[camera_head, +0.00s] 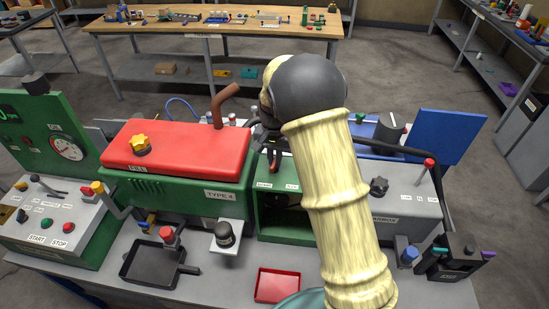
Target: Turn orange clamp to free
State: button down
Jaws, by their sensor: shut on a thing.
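My gripper (270,158) is mostly hidden by my arm. Its dark parts show over the open front of the green machine, just right of the red tank. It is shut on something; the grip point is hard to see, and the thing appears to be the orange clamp. A small orange piece (272,186) shows just below the dark fingers, above the green opening. The rest of the clamp is hidden, so I cannot tell its angle.
The red tank (180,147) with a yellow knob and a brown bent pipe (225,104) stand close left of my gripper. A grey unit (405,190) with levers is at right. A black pan (152,264) and red tray (277,285) lie in front.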

jog(key=n, duration=0.6)
jog(key=shift+w+a+r, duration=0.1)
jog(key=shift+a, duration=0.1)
jog(key=n, duration=0.5)
jog(key=shift+a+n, duration=0.2)
jog(key=shift+n, duration=0.2)
jog(key=c, duration=1.5)
grip_release()
notch_tip(320, 180, up, 17)
jog(key=shift+r+b, duration=0.2)
jog(key=shift+b, duration=1)
